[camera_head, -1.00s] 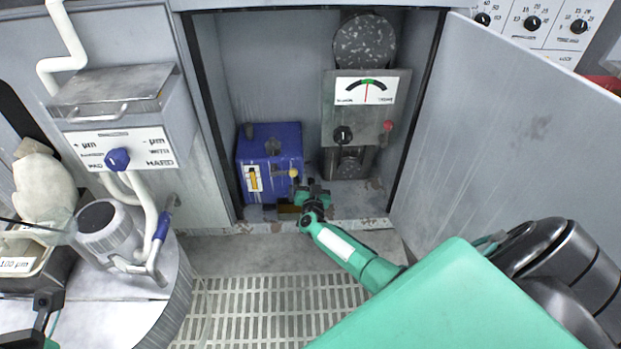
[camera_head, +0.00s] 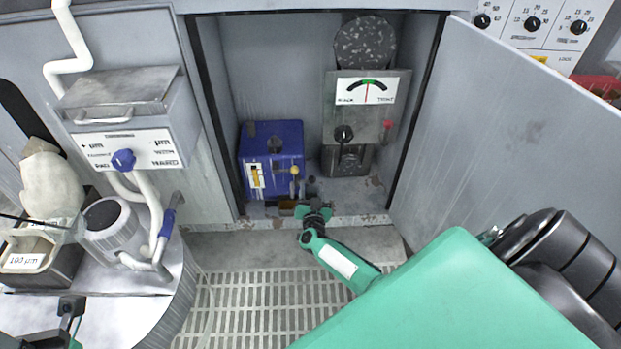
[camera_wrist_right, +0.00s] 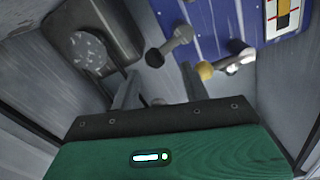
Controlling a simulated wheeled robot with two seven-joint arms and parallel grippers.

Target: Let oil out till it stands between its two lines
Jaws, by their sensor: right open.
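The blue oil tank (camera_head: 287,150) stands on the cabinet floor, at the left inside. Its upright sight gauge (camera_head: 256,176) has a yellow column; the wrist view shows red marks on the gauge (camera_wrist_right: 285,14), but I cannot read the level surely. A yellow-knobbed lever (camera_head: 294,171) is at the tank's front right; its knob (camera_wrist_right: 205,70) shows just beyond a fingertip in the wrist view. My right gripper (camera_head: 315,211) is open and empty, low in front of the tank, apart from the knob. My left gripper (camera_head: 70,307) shows partly at the lower left; its jaws are unclear.
A grey unit with a needle dial (camera_head: 366,91) stands right of the tank. The open cabinet door (camera_head: 490,130) bounds the right side. A polisher head (camera_head: 108,222) and labelled tray (camera_head: 27,262) stand left. Floor grating (camera_head: 260,300) is clear in front.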

